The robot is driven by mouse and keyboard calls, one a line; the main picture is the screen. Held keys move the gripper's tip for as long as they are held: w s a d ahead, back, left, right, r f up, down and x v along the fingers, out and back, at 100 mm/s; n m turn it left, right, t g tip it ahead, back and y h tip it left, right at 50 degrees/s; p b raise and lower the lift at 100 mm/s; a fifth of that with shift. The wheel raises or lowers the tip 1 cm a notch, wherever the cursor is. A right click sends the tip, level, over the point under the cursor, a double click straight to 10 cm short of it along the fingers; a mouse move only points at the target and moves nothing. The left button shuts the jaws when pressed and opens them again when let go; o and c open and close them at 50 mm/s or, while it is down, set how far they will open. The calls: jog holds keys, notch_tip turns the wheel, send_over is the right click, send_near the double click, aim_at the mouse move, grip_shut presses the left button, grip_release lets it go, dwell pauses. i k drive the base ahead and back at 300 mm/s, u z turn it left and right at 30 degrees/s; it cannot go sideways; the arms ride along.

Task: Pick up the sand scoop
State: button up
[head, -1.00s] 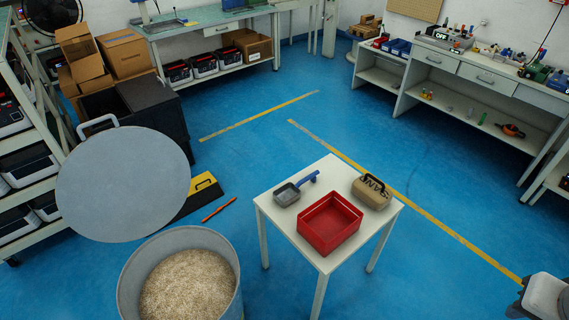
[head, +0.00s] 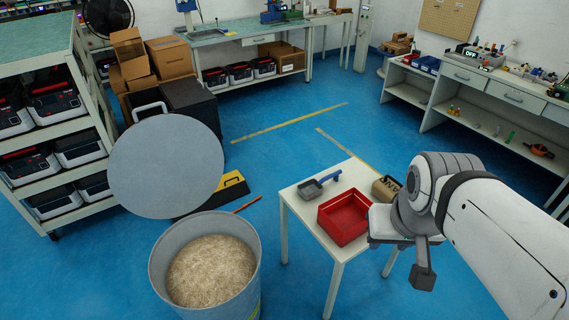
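The sand scoop (head: 312,189) has a grey pan and a blue handle. It lies on the back left part of the small white table (head: 297,207), with its handle pointing back and right. My gripper (head: 420,272) is over the table's right side, to the right of the scoop and apart from it. One dark finger shows hanging down; I cannot make out the other, so its opening is unclear.
A red tray (head: 343,218) sits on the table between scoop and gripper. A tan box marked SAND (head: 386,187) is partly hidden behind my arm. A grey bin of sand (head: 208,262) stands at left, its round lid (head: 166,167) upright behind it.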

aim_at(308, 190)
jog(key=u, duration=0.05)
jog(key=i, duration=1)
jog(key=u, duration=0.05)
